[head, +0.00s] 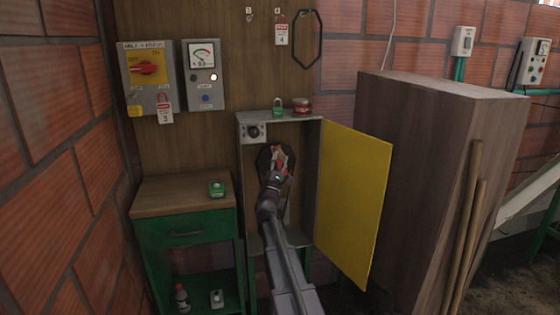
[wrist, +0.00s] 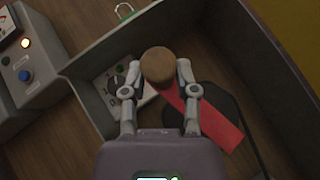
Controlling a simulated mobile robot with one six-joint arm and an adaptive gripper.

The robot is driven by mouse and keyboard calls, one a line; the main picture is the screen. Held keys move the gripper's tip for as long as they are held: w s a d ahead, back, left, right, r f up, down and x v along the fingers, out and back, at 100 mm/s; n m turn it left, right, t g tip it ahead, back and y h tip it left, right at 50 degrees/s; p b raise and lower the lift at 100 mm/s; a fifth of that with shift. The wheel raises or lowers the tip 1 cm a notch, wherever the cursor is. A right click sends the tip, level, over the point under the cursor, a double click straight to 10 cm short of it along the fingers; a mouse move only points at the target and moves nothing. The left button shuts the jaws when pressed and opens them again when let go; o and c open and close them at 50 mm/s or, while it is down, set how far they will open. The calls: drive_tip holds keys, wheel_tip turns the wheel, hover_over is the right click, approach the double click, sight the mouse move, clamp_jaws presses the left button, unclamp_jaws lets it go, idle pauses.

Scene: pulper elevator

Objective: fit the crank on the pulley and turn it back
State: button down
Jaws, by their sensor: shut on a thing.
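The crank has a round wooden handle (wrist: 157,63) and a flat red arm (wrist: 212,122). In the head view its red arm (head: 283,158) shows inside the open cabinet. My gripper (wrist: 161,76) is shut on the wooden handle, a finger on each side; it also shows in the head view (head: 275,172). The dark round pulley (head: 263,158) is on the cabinet's back, behind the crank, and partly hidden by it and my gripper. In the wrist view the red arm overlaps the dark pulley (wrist: 213,103). I cannot tell whether the crank sits on the hub.
The grey cabinet (head: 244,195) has its yellow door (head: 350,205) swung open to the right. A selector knob (wrist: 117,82) is inside, upper left. A green padlock (head: 278,111) and a red tin (head: 301,106) stand on top. A wooden-topped green table (head: 175,196) stands left.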

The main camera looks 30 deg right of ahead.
drive_tip(key=shift+w+d, duration=0.2)
drive_tip(key=shift+w, duration=0.35)
idle(0.7)
drive_tip(key=shift+a+f+n+t, duration=0.1)
drive_tip(key=shift+f+n+t, duration=0.05)
drive_tip(key=shift+n+t, duration=0.2)
drive_tip(key=shift+w+a+f+n+t+y+b, duration=0.1)
drive_tip(key=shift+a+n+t+y+b, duration=0.3)
drive_tip(key=shift+n+t, duration=0.4)
drive_tip(key=shift+w+a+f+n+t+y+b, duration=0.1)
drive_tip(key=shift+a+n+t+y+b, duration=0.1)
drive_tip(key=shift+n+t+y+b, duration=0.55)
drive_tip(key=shift+r+h+p, duration=0.1)
drive_tip(key=shift+h+p, duration=0.15)
drive_tip(key=shift+p, duration=0.15)
drive_tip(key=shift+s+d+r+m+g+h+p, duration=0.15)
drive_tip(key=shift+d+m+g+h+p, duration=0.1)
drive_tip(key=shift+m+g, duration=0.3)
drive_tip(key=shift+w+d+r+m+g+h+p, duration=0.15)
drive_tip(key=shift+m+g+h+p, duration=0.1)
drive_tip(key=shift+m+g, duration=0.25)
drive_tip(key=shift+s+d+m+g+h, duration=0.2)
drive_tip(key=shift+d+m+g+h, duration=0.1)
drive_tip(key=shift+m+g, duration=0.4)
drive_tip(key=shift+s, duration=0.1)
